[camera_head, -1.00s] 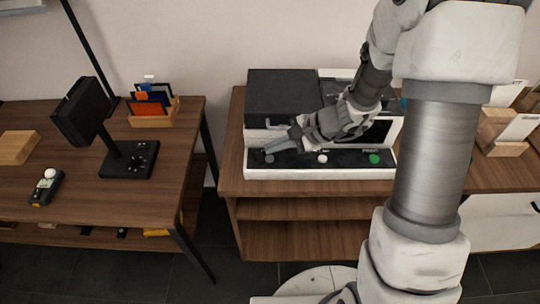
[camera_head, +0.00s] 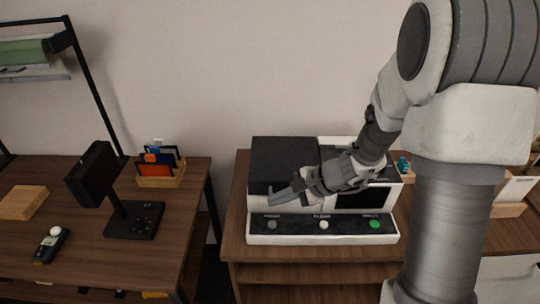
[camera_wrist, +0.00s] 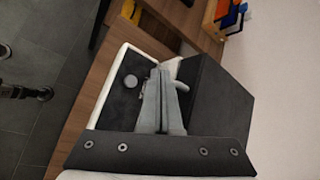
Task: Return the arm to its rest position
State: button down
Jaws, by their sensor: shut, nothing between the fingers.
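My arm reaches from the right of the head view over a black and white machine on the wooden cabinet. My gripper (camera_head: 282,196) is shut and empty, its fingers pointing left above the machine's front panel. The machine (camera_head: 285,160) has a dark box at its left and a row of buttons in front: a grey one (camera_head: 272,225), a white one (camera_head: 324,225) and a green one (camera_head: 375,224). In the wrist view my closed gripper (camera_wrist: 158,75) lies over the dark panel, near the grey button (camera_wrist: 130,81). Contact cannot be told.
A wooden desk (camera_head: 60,235) stands at left with a black monitor on a stand (camera_head: 95,174), a handheld device (camera_head: 51,245), a wood block (camera_head: 22,202) and a card holder (camera_head: 162,180). A gap separates desk and cabinet. The wall behind is clear above the machine.

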jog(key=s+d+r+n+t+h+p, duration=0.1)
jog(key=s+d+r+n+h, duration=0.3)
jog(key=s+r, duration=0.5)
jog(key=s+d+r+n+t+h+p, duration=0.1)
jog(key=s+d+r+n+h+p, duration=0.2)
jog(key=s+d+r+n, duration=0.4)
jog(key=shift+s+r+n+h, duration=0.9)
jog(key=shift+s+r, duration=0.4)
jog(key=shift+r, duration=2.15)
jog(key=shift+d, duration=0.1)
